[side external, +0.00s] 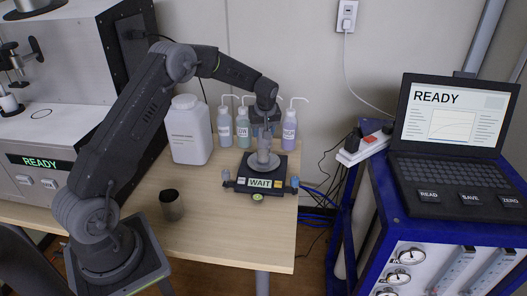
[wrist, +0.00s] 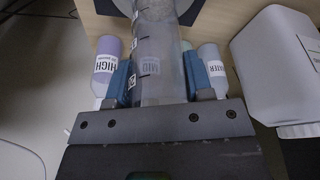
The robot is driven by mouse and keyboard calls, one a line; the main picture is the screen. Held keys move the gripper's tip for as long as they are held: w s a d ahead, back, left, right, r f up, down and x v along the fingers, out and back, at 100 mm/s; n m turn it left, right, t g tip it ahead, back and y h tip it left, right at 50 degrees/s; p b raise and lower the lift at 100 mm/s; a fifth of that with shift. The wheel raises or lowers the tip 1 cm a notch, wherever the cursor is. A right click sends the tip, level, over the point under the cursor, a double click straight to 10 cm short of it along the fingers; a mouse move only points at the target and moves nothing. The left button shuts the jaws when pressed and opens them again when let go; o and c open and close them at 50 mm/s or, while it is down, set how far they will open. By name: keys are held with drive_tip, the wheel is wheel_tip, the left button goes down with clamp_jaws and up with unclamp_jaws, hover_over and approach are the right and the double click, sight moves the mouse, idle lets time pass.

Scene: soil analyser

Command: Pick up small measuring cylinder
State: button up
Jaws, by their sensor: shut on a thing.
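The small measuring cylinder (side external: 264,152) is clear with dark scale marks. In the side view it is upright over the black plate of a small device (side external: 240,185) whose display reads WAIT. I cannot tell whether its foot touches the plate. In the wrist view the cylinder (wrist: 152,45) runs up the middle between the two blue-padded fingers. My gripper (side external: 265,132) is shut on the cylinder's upper part from above; it also shows in the wrist view (wrist: 160,78).
Wash bottles (side external: 242,126) stand behind the device, and a purple one (side external: 289,128) stands to its right. A large white jug (side external: 190,130) is at left. A dark cup (side external: 171,205) stands nearer the front. The front right of the table is clear. A laptop (side external: 450,145) sits on a blue cart.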

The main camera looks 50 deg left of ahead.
clamp_jaws()
